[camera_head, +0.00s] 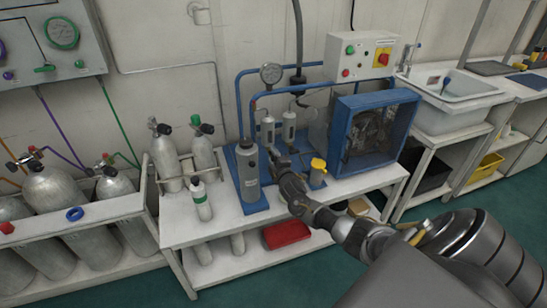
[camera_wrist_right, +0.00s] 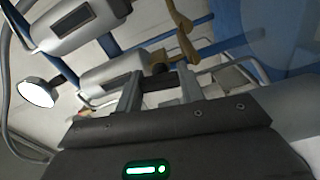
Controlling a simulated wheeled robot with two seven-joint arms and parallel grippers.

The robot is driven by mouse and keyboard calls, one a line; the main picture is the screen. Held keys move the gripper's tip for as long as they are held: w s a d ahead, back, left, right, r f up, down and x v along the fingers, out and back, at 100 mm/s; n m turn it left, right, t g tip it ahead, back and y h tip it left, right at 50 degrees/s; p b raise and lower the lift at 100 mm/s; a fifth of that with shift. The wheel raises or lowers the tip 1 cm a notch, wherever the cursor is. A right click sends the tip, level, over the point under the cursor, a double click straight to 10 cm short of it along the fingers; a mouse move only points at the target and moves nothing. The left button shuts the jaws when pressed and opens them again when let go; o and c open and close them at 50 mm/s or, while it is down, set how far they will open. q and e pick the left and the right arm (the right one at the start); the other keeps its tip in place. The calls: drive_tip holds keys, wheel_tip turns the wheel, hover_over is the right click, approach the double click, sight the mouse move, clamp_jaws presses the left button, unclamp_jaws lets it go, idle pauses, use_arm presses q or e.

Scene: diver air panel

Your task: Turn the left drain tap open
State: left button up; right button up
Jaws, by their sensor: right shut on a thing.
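Two grey separator cylinders, the left one (camera_head: 268,131) and the right one (camera_head: 289,126), hang side by side on the blue-framed compressor unit. My right gripper (camera_head: 274,154) reaches up to the lower end of the left cylinder. In the right wrist view, the left cylinder (camera_wrist_right: 112,74) ends at a dark fitting with the left drain tap (camera_wrist_right: 160,67) at the fingertips. My right gripper (camera_wrist_right: 160,88) is shut on this tap. A brass-coloured lever (camera_wrist_right: 183,38) shows just beyond. The tap is mostly hidden by the gripper in the head view. My left gripper is out of view.
A tall grey cylinder (camera_head: 248,174) stands close left of my right gripper. A yellow-topped container (camera_head: 317,172) stands to its right. The blue fan housing (camera_head: 376,128) is farther right. A round gauge (camera_head: 271,74) sits above.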

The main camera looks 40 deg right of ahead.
idle(0.4)
drive_tip(key=o, duration=1)
use_arm(q)
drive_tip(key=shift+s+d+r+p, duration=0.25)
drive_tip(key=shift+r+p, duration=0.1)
drive_tip(key=shift+p, duration=0.2)
use_arm(e)
drive_tip(key=v, duration=1)
drive_tip(key=shift+s+a, duration=0.2)
drive_tip(key=shift+s, duration=0.15)
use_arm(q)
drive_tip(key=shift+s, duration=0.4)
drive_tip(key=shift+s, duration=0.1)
